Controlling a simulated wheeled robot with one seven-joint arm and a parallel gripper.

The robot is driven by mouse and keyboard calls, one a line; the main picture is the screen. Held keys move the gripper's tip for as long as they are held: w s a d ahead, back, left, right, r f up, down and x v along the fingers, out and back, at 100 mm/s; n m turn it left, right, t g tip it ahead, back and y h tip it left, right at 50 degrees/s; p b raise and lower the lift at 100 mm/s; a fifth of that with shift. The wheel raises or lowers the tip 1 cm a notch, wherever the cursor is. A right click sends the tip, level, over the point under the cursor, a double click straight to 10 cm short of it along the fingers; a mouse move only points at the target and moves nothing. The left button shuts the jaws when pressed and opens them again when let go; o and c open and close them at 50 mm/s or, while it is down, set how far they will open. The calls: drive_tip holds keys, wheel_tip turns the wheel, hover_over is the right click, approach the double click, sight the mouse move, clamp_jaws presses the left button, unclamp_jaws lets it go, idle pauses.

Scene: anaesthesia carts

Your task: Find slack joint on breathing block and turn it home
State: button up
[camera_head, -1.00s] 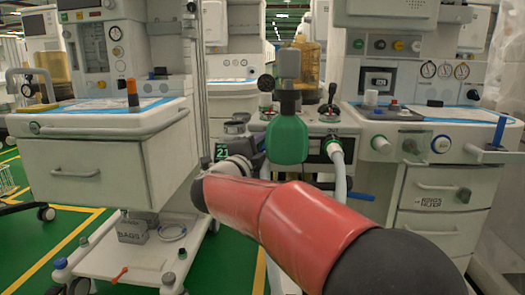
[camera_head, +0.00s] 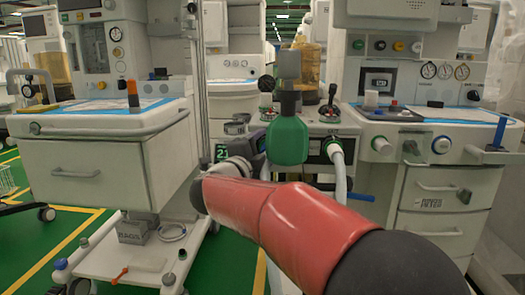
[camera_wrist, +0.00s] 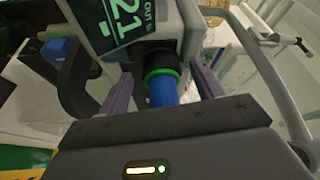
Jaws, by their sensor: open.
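The breathing block is a grey housing with a green label reading 21; it shows in the wrist view (camera_wrist: 178,28) and partly in the head view behind the green bag. A black collar with a bright green ring (camera_wrist: 160,73) comes out of its lower face, and a blue cylindrical piece (camera_wrist: 163,93) continues from it. My gripper (camera_wrist: 160,78) is open, with one grey-purple finger on each side of the blue piece and ring. I cannot tell whether either finger touches. Whether this joint is slack cannot be told. In the head view my arm partly blocks the gripper area.
A green bag (camera_head: 287,141) hangs in front of the block, and a white hose (camera_head: 341,172) runs down to its right. Carts with drawers stand left (camera_head: 90,172) and right (camera_head: 437,188). A curved grey rail (camera_wrist: 270,75) lies right of my gripper.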

drive_tip(key=v, duration=0.7)
drive_tip(key=shift+s, duration=0.25)
drive_tip(key=shift+a, duration=0.15)
